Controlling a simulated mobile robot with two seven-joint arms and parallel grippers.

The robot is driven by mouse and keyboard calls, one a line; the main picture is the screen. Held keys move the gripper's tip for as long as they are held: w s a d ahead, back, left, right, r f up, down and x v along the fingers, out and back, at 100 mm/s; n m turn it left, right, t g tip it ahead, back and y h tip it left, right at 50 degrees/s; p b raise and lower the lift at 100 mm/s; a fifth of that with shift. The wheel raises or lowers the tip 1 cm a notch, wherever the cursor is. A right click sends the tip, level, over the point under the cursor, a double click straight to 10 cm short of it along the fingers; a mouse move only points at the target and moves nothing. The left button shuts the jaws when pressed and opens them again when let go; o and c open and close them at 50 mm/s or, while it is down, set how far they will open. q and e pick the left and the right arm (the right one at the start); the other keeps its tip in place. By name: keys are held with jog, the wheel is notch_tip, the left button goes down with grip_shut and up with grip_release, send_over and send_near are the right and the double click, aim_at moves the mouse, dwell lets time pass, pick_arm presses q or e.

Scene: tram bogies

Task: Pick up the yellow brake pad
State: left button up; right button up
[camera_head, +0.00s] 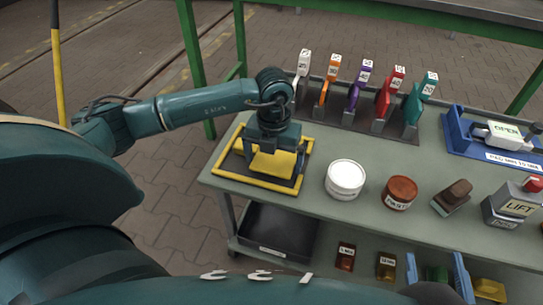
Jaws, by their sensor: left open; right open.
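A yellow piece, which looks like the yellow brake pad (271,166), lies inside a yellow-edged dark tray (225,167) at the left end of the grey-green bench. My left gripper (274,155) is open and points down over the yellow piece. The gripper hides part of the piece, and I cannot tell whether the fingers touch it. My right gripper is not in view.
A white tin (345,178), a brown-red tin (399,192) and a brown block (453,196) stand to the right on the bench (330,208). Upright coloured tools (360,85) stand in a rack behind. A blue tray (455,140) and a lift control box (512,205) are at the right.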

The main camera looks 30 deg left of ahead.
pick_arm(q)
jog(key=shift+f, duration=0.25)
jog(key=shift+c, duration=0.4)
jog(key=c, duration=0.9)
jog(key=shift+r, duration=0.1)
jog(key=shift+c, duration=0.3)
